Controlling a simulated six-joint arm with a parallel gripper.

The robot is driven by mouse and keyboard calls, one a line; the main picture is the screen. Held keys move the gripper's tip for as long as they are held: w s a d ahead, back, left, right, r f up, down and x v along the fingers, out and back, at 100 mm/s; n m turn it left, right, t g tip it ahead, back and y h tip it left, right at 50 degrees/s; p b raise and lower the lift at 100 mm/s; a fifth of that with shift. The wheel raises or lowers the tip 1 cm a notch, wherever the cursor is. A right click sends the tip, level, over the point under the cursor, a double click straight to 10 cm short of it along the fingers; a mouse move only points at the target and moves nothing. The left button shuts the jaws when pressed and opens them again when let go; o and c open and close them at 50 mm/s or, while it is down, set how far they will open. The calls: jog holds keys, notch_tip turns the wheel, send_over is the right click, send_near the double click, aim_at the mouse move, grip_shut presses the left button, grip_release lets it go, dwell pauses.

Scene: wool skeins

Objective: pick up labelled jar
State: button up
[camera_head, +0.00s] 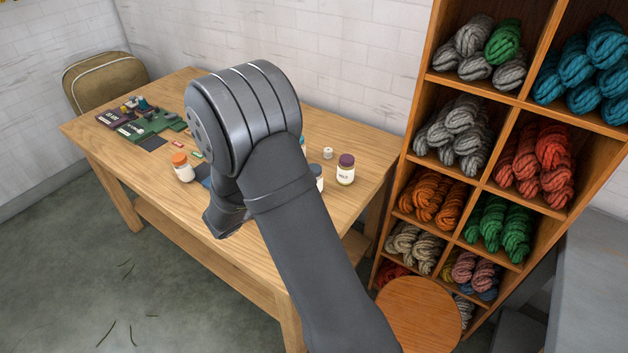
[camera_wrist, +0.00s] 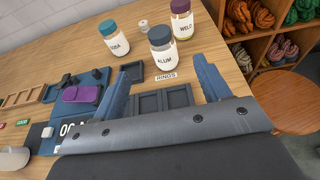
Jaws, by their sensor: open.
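Several labelled jars stand upright on the wooden table. In the wrist view, a jar with a dark blue-grey lid reads ALUM (camera_wrist: 162,57). A teal-lidded jar (camera_wrist: 117,44) stands to its left, its label partly readable. A purple-lidded jar (camera_wrist: 182,25) reading WELD stands behind to the right; it also shows in the head view (camera_head: 346,175). An orange-lidded jar (camera_head: 184,173) is left of my arm. My gripper (camera_wrist: 161,68) is open, with its blue fingers apart and the ALUM jar beyond the gap between their tips. In the head view my arm hides most of the middle jars.
Dark compartment trays (camera_wrist: 149,103) with a RINGS label lie between my fingers. A blue holder with purple pieces (camera_wrist: 80,94) is at left. Green and dark boards (camera_head: 152,124) lie on the table's far left. A wool shelf (camera_head: 413,150) and round stool (camera_head: 418,312) stand right.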

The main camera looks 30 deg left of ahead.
jog(key=shift+x, duration=7.7)
jog(key=shift+a, duration=0.15)
grip_shut()
jog(key=shift+r, duration=0.5)
jog(key=r, duration=0.2)
jog(key=d+r, duration=0.1)
jog(key=r, duration=0.1)
jog(key=shift+w+d, duration=0.1)
jog(key=shift+w, duration=0.05)
jog(key=w+d+r, duration=0.2)
jog(key=d+r, duration=0.4)
jog(key=d, duration=0.4)
